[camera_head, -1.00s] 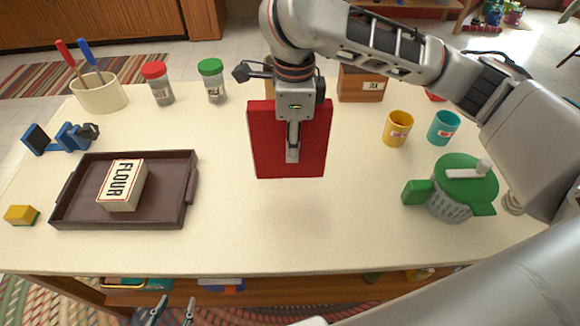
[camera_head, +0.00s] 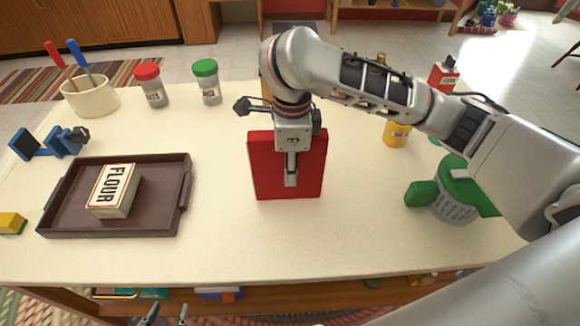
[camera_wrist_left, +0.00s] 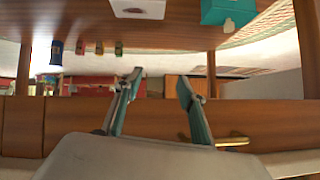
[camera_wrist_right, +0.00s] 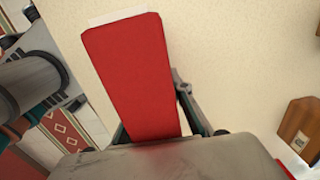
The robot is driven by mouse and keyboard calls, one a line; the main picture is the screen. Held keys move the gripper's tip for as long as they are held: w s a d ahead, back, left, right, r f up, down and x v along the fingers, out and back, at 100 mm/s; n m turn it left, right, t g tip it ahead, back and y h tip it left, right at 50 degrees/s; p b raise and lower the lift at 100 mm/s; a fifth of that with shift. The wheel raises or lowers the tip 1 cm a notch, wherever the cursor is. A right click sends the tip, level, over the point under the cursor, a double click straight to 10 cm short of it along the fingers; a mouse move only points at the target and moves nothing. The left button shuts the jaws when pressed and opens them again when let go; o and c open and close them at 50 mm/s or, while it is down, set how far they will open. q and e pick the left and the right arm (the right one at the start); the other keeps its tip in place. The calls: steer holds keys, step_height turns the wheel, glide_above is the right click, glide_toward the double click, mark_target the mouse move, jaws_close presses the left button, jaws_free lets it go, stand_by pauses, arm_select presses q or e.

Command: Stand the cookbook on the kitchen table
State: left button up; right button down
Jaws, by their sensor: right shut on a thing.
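The red cookbook (camera_head: 262,172) is upright at the middle of the kitchen table (camera_head: 345,232). Its lower edge is at or just above the tabletop; I cannot tell if it touches. My right gripper (camera_head: 291,180) comes down from above and is shut on the cookbook, with one finger across the face toward me. In the right wrist view the red cookbook (camera_wrist_right: 130,75) stretches away between the fingers. My left gripper (camera_wrist_left: 160,85) is open and empty, low in front of the table; its tips also show at the bottom of the head view (camera_head: 167,312).
A brown tray (camera_head: 60,205) with a flour box (camera_head: 113,190) is at the left. Two shakers, a utensil crock (camera_head: 90,98) and a blue clamp-like thing (camera_head: 50,143) stand behind. The table's front middle is clear.

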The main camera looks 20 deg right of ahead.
steer(key=c, duration=1.8)
jaws_free()
steer(key=shift+f, duration=0.1)
arm_select(q)
steer(key=shift+s+f, duration=0.3)
steer(key=shift+s, duration=0.05)
steer(key=shift+s, duration=0.1)
arm_select(e)
step_height(320, 180, up, 12)
steer(key=p, duration=0.4)
steer(key=shift+s, duration=0.15)
arm_select(q)
steer(key=r, duration=0.1)
steer(key=d+r, duration=0.1)
steer(key=shift+s+r, duration=0.1)
steer(key=shift+r, duration=0.2)
